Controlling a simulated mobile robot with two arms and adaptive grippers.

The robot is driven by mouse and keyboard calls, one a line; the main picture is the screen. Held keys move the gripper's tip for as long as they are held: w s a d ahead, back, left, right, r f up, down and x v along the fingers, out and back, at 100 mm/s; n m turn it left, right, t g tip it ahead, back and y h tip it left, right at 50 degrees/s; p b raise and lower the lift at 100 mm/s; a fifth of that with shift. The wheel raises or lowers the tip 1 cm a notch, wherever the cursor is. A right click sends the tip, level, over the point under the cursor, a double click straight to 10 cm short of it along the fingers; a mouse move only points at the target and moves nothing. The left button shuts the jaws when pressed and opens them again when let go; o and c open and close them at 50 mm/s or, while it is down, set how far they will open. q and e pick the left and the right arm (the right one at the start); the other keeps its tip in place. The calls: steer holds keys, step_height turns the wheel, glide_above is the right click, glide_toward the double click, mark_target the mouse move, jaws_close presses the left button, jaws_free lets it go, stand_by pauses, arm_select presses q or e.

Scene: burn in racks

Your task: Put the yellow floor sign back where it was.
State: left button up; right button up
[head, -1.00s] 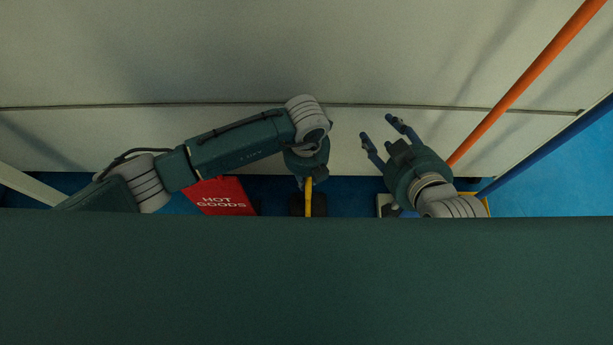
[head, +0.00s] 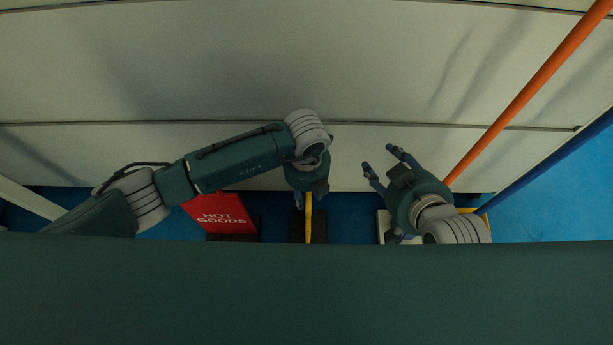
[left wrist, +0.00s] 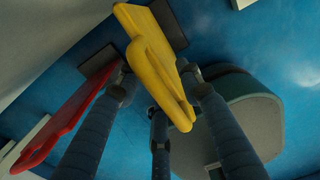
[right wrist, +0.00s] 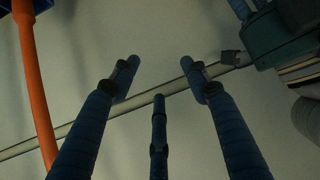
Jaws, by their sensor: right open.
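The yellow floor sign (head: 309,222) stands on a dark base and shows edge-on in the head view, below my left gripper (head: 307,200). In the left wrist view the yellow sign (left wrist: 155,65) lies between the spread fingers of my left gripper (left wrist: 157,78). The fingers look as wide apart as those of my open right gripper, so they appear to be around the sign without pinching it. My right gripper (head: 378,158) is open and empty, pointing at the pale wall; its fingers (right wrist: 159,75) also show in the right wrist view.
A red HOT GOODS sign (head: 222,214) on a dark base stands left of the yellow sign; it also shows in the left wrist view (left wrist: 65,115). An orange pole (head: 520,88) and a blue bar (head: 550,165) are at right. Blue floor (head: 545,205) is open at far right.

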arm_select(q)
step_height(320, 180, up, 6)
steer(key=shift+p, duration=0.85)
step_height(320, 180, up, 3)
steer(key=shift+f+p, duration=0.1)
steer(key=shift+p, duration=0.25)
steer(key=shift+r, duration=1)
arm_select(e)
steer(key=s+d+f+g+h, duration=0.1)
steer(key=s+d+f+g, duration=0.1)
steer(key=s, duration=0.4)
steer(key=s+d+f+g, duration=0.2)
steer(key=s+f+g, duration=0.2)
steer(key=s, duration=0.3)
steer(key=shift+s+d+g+h, duration=0.2)
steer(key=shift+g+h, duration=0.1)
steer(key=shift+h, duration=0.1)
